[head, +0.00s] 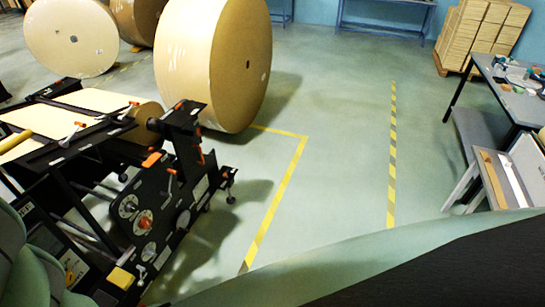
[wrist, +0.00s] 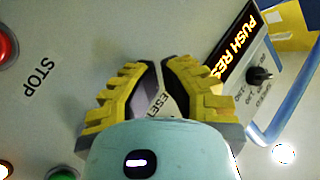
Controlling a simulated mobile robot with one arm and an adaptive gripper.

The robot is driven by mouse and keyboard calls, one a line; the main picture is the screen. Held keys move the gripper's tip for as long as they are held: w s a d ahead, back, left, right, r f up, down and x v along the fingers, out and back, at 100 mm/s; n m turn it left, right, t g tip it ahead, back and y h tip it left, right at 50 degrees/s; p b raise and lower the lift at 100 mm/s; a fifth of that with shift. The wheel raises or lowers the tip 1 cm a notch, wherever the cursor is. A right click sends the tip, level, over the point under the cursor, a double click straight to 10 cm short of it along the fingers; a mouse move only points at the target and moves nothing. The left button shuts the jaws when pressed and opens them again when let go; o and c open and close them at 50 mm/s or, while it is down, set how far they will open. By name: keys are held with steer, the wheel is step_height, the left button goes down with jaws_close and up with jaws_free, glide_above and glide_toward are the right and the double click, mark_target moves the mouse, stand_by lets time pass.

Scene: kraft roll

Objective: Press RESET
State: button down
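In the wrist view, my gripper (wrist: 161,64) is in front of a pale control panel (wrist: 105,25). Its two yellow ribbed fingers have their tips close together, with nothing seen between them. A label reading "ESET" (wrist: 160,103) shows between the fingers, its first letter covered. I see no button beside that label; one there would be hidden by my gripper. An amber display (wrist: 238,46) reads "PUSH RES", cut off by the right finger. I cannot tell whether the fingertips touch the panel. The head view does not show my gripper.
The wrist view shows a red button (wrist: 6,46), a "STOP" label (wrist: 41,78), a green button (wrist: 62,174), a black knob (wrist: 262,76) and a bright white disc (wrist: 283,153). In the head view are a black roll machine (head: 150,215), large paper rolls (head: 205,65) and a bench (head: 515,100).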

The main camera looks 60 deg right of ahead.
steer(key=shift+w+b, duration=0.2)
steer(key=shift+b, duration=0.25)
steer(key=shift+w+a+b, duration=0.1)
steer(key=shift+w+b, duration=0.15)
steer(key=shift+b, duration=0.05)
steer(key=shift+w+b, duration=0.45)
steer(key=shift+b, duration=0.2)
stand_by(0.8)
steer(key=shift+s, duration=0.15)
steer(key=shift+s+p, duration=0.4)
steer(key=shift+s, duration=0.3)
steer(key=shift+r, duration=0.1)
steer(key=shift+s+d+p, duration=0.2)
steer(key=shift+s+p, duration=0.05)
steer(key=shift+s, duration=0.55)
steer(key=shift+s+d+p, duration=0.2)
steer(key=shift+s+d, duration=0.05)
steer(key=shift+s, duration=0.6)
steer(key=shift+s+d+p, duration=0.2)
steer(key=shift+s+p, duration=0.05)
steer(key=shift+s, duration=0.55)
